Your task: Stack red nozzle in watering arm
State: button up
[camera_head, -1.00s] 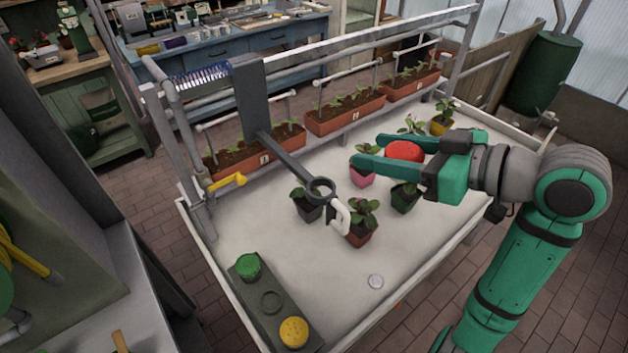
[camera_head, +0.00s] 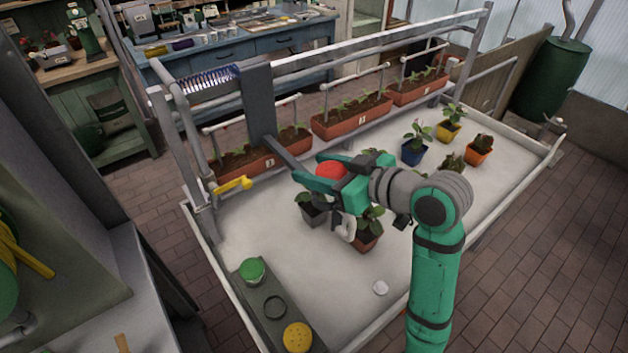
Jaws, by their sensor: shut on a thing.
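My gripper (camera_head: 320,178) is shut on the red nozzle (camera_head: 332,169), a round red piece between its green fingers. It is held above the white table, over the outer end of the watering arm (camera_head: 286,157). The watering arm is a dark grey bar reaching out from a grey upright panel. Its end ring is hidden behind my gripper, so I cannot tell whether the nozzle touches it. A white curved handle (camera_head: 349,226) shows just below my gripper.
A dark rack (camera_head: 273,305) at the table's front left holds a green nozzle (camera_head: 252,270) and a yellow nozzle (camera_head: 297,337), with an empty ring between. Potted plants stand below and right of my gripper. Planters (camera_head: 350,118) line the back rail.

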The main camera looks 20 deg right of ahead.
jog(key=shift+w+a+f, duration=0.15)
jog(key=shift+f, duration=0.15)
jog(key=shift+w+a+f, duration=0.1)
jog(key=shift+f, duration=1.55)
jog(key=shift+f, duration=0.65)
jog(key=o, duration=1)
jog(key=shift+o, duration=0.2)
jog(key=shift+r, duration=0.1)
jog(key=shift+r, duration=0.6)
jog(key=v, duration=1.2)
